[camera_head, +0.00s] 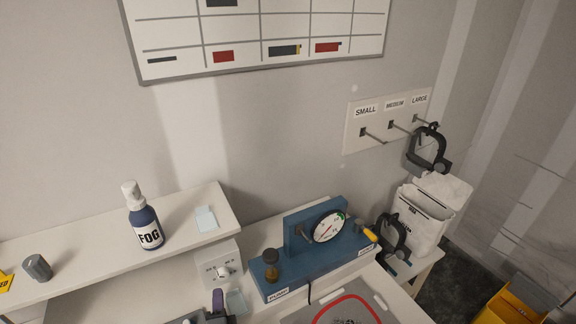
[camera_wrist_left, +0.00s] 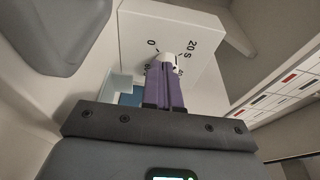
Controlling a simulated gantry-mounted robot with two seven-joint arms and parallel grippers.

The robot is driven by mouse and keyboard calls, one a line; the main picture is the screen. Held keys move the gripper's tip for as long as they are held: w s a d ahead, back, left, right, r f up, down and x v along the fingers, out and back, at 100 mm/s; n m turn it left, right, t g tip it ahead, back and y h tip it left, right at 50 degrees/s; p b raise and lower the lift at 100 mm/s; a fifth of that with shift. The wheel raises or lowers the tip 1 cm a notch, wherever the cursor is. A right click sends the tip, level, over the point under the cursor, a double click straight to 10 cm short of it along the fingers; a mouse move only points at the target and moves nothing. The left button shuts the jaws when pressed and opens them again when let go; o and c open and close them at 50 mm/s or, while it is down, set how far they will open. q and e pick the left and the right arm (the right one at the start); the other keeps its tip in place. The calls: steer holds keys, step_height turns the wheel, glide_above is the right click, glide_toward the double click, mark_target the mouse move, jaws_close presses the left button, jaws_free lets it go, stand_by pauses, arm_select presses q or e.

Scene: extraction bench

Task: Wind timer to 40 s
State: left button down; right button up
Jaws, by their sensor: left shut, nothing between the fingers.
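The timer is a white box (camera_head: 208,255) on the bench, with a round white knob (camera_head: 223,271) on its face. In the left wrist view the timer (camera_wrist_left: 190,27) shows a dial with the marks "0" and "20 s"; lower marks are partly hidden by my fingers. The knob (camera_wrist_left: 174,57) shows just beyond the fingertips, with a dark mark on it. My left gripper (camera_head: 218,296) has purple fingers, shut and empty, in front of the timer. Its fingertips (camera_wrist_left: 165,66) overlap the knob's near edge in the picture; I cannot tell if they touch. My right gripper is not in view.
A blue pump unit (camera_head: 292,262) with a round gauge (camera_head: 329,226) stands right of the timer. A FOG bottle (camera_head: 146,222) and a grey cylinder (camera_head: 37,267) stand on the white shelf (camera_head: 95,248) at left. A pale blue pad (camera_wrist_left: 120,84) lies beside the timer.

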mark_target(223, 274)
arm_select(q)
steer(key=shift+w+a, duration=0.3)
steer(key=shift+w, duration=0.2)
steer(key=shift+x, duration=0.85)
steer(key=shift+a+f, duration=0.15)
steer(key=shift+a, duration=0.15)
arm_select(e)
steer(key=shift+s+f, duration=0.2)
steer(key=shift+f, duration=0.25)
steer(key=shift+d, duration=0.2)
arm_select(q)
steer(key=shift+d+r, duration=0.1)
steer(key=shift+r, duration=0.2)
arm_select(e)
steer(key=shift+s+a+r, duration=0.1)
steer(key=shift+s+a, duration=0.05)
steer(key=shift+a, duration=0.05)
